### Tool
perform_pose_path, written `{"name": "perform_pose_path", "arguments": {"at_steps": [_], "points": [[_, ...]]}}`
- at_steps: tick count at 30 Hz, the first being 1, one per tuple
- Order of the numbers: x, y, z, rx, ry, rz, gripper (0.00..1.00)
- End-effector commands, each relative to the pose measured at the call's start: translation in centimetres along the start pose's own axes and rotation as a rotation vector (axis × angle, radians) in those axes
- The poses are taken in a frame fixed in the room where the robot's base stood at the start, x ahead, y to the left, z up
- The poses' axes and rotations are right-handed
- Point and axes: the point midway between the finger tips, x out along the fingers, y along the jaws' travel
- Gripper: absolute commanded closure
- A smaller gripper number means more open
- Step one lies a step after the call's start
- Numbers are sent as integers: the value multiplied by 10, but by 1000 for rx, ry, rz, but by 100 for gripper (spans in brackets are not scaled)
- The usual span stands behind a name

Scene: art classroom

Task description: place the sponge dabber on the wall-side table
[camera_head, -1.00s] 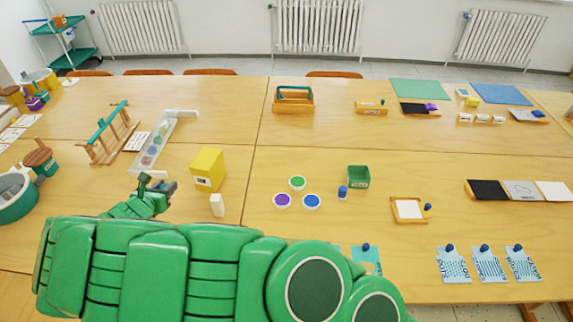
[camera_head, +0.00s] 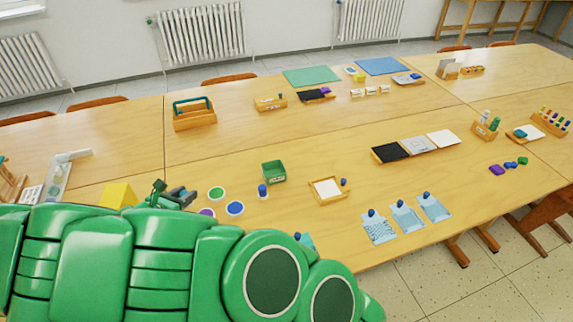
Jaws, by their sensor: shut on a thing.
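My gripper (camera_head: 175,196) shows small and dark just above my green forearm, over the left part of the near table. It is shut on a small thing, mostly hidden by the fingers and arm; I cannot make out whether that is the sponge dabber. The wall-side table (camera_head: 330,127) is the far row of pale wood tops, nearest the radiators. A small blue-topped piece (camera_head: 262,191) stands on the near table beside a green box (camera_head: 273,172).
The wall-side table bears a wooden caddy (camera_head: 194,118), a green mat (camera_head: 311,76), a blue mat (camera_head: 383,66) and small trays, with bare wood between them.

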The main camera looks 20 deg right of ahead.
Motion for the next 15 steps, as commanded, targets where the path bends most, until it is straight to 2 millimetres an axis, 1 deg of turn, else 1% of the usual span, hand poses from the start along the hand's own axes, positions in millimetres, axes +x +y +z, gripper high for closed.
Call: {"name": "perform_pose_path", "arguments": {"at_steps": [1, 5, 6, 11, 12, 14, 15], "points": [[10, -19, 7, 16, -1, -41, 95], [31, -65, 20, 64, -2, -144, 95], [37, -81, 24, 76, -3, -176, 95], [54, -143, 35, 130, -4, -306, 95], [58, -159, 38, 143, -6, -340, 95], [61, -184, 42, 160, -8, -390, 95], [63, -200, 44, 174, -9, -422, 95]]}}
